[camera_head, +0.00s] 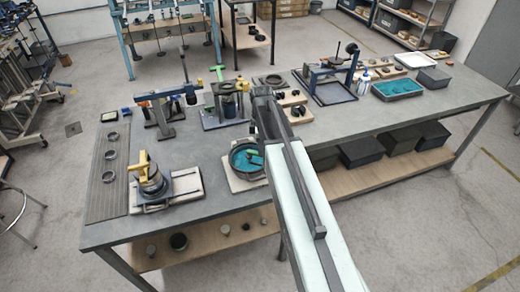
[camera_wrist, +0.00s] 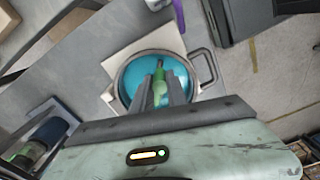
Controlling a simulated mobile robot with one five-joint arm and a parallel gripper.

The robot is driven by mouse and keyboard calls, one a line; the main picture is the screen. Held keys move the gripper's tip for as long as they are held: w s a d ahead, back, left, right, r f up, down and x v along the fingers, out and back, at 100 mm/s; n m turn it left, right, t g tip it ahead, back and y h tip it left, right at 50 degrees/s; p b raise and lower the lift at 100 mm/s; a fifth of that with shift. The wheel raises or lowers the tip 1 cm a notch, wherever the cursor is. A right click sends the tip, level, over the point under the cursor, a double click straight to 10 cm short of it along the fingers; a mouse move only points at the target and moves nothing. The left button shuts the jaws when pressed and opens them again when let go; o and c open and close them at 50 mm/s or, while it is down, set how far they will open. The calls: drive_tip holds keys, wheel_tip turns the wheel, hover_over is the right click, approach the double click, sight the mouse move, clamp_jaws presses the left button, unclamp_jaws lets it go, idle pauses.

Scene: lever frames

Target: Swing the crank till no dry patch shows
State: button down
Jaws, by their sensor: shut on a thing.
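In the wrist view, a round grey pan (camera_wrist: 204,54) with a side handle holds a blue layer (camera_wrist: 148,65). A green upright grip (camera_wrist: 158,88) with a dark tip stands over the pan. My gripper (camera_wrist: 160,92) is shut on this green grip, one finger on each side. The near part of the pan is hidden by my gripper. In the head view, the pan (camera_head: 234,151) sits partly behind my arm, with blue-green inside. My fingers cannot be made out there. No dry patch is clear in the visible part of the blue layer.
The pan rests on a pale board (camera_wrist: 115,68) on the grey bench (camera_head: 225,205). A yellow-handled device (camera_head: 150,180) stands to the left. A blue-grey lever stand (camera_head: 165,105) is behind it. Several trays and fixtures fill the bench's right side.

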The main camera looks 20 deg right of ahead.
drive_tip(key=shift+w+d+n, duration=0.25)
drive_tip(key=shift+w+n, duration=0.25)
drive_tip(key=shift+n, duration=0.55)
drive_tip(key=shift+w+d+n, duration=0.2)
drive_tip(key=shift+w+n, duration=0.25)
drive_tip(key=shift+n, duration=0.6)
drive_tip(key=c, duration=1.3)
unclamp_jaws()
wheel_tip(320, 180, up, 8)
drive_tip(key=p, duration=0.8)
drive_tip(key=shift+f, duration=0.1)
